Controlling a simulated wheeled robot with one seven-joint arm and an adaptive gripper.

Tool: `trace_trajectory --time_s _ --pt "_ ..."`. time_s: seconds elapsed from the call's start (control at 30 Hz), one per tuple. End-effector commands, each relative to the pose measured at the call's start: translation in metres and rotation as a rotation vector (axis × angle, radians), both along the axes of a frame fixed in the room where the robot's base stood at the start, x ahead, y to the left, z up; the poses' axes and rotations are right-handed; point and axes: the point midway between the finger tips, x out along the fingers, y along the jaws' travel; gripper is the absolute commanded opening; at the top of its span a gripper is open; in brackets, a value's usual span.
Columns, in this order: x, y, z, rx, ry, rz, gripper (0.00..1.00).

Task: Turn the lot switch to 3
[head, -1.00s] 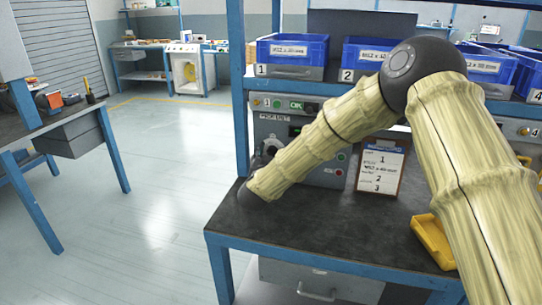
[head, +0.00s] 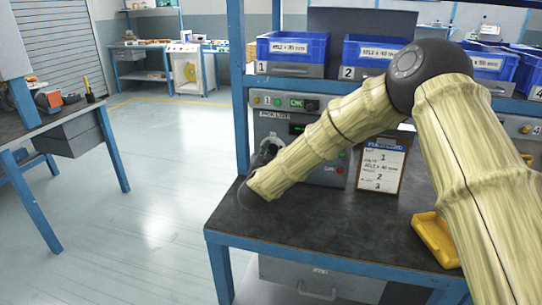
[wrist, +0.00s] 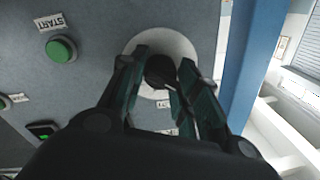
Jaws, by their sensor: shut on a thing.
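The lot switch is a dark round knob (wrist: 159,72) on a pale round dial plate (wrist: 186,46) on the grey pick unit panel (wrist: 95,25). My gripper (wrist: 160,78) is shut on the knob in the wrist view, with a finger on each side of it. The dial's numbers and the knob's pointer are hidden or too small to read. In the head view the dial (head: 268,148) shows at the panel's left, partly behind my arm. A clipboard card (head: 382,166) leans beside the panel, with lines ending in 1, 2 and 3.
A green START button (wrist: 61,49) is on the same panel. A blue post (wrist: 252,60) stands close beside the dial. Blue bins (head: 292,47) sit on the shelf above. A yellow tray (head: 434,238) lies on the dark bench top (head: 310,218).

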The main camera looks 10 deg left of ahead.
Motion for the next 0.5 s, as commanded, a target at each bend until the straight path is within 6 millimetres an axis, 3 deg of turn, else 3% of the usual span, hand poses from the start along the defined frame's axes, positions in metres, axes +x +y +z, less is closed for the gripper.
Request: trace_trajectory --time_s 0.5 --pt "0.0002 -0.0013 -0.0059 0.477 -0.073 -0.003 0.08"
